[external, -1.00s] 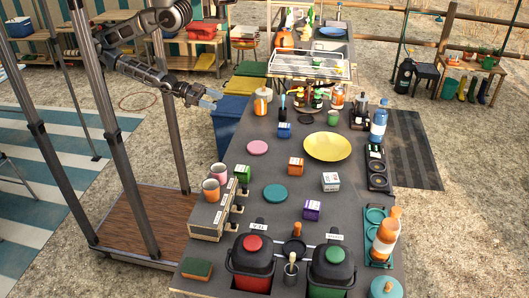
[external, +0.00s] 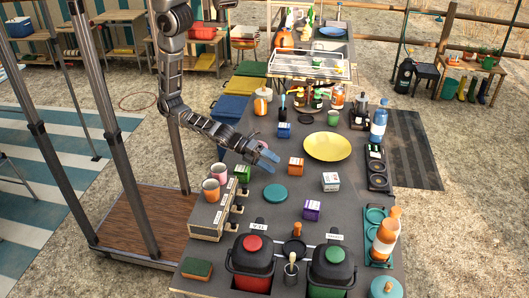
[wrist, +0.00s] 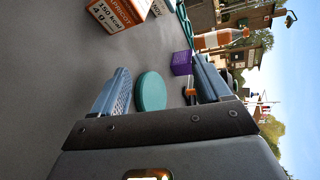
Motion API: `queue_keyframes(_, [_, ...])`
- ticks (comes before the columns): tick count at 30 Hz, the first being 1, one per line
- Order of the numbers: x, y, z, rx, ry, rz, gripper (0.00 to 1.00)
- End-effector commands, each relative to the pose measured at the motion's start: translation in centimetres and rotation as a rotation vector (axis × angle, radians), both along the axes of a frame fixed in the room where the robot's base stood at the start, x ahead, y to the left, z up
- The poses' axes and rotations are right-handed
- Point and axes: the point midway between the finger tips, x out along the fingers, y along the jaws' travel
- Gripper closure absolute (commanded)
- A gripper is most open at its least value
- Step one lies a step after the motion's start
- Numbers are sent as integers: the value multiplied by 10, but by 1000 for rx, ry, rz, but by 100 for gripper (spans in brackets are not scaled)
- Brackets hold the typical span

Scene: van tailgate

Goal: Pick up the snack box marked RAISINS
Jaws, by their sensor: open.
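Several small snack boxes stand on the grey table; no label reading RAISINS is legible. In the external view they are a blue box (external: 284,130), an orange box (external: 296,166), a white box (external: 331,182), a purple box (external: 312,210) and a green box (external: 242,174). In the wrist view the orange box (wrist: 117,12) reads APRICOT, and the purple box (wrist: 182,63) shows beyond the right finger, its label unreadable. My gripper (external: 270,158) is open and empty above the table, left of the orange box. Its two fingers also show in the wrist view (wrist: 160,80).
A teal disc (external: 275,193) lies below my gripper in the picture. A yellow plate (external: 327,146) is at right. Two mugs stand on a wooden rack (external: 207,220).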

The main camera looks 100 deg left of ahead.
Motion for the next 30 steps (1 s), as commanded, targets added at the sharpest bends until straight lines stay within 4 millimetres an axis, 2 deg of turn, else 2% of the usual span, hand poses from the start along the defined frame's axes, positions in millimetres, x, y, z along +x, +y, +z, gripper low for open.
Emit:
queue_keyframes(1, [15, -14, 5, 66, -30, -27, 23])
queue_keyframes(6, [54, -55, 10, 328, -105, -110, 23])
queue_keyframes(12, [102, -113, 0, 731, -171, -217, 23])
queue_keyframes(18, [136, -156, 8, 1070, -223, -277, 23])
queue_keyframes(22, [146, -169, 7, 1205, -229, -297, 23])
queue_keyframes(25, [147, -168, -10, 1246, -201, -314, 23])
queue_keyframes(30, [156, -167, -18, 1257, -188, -317, 23])
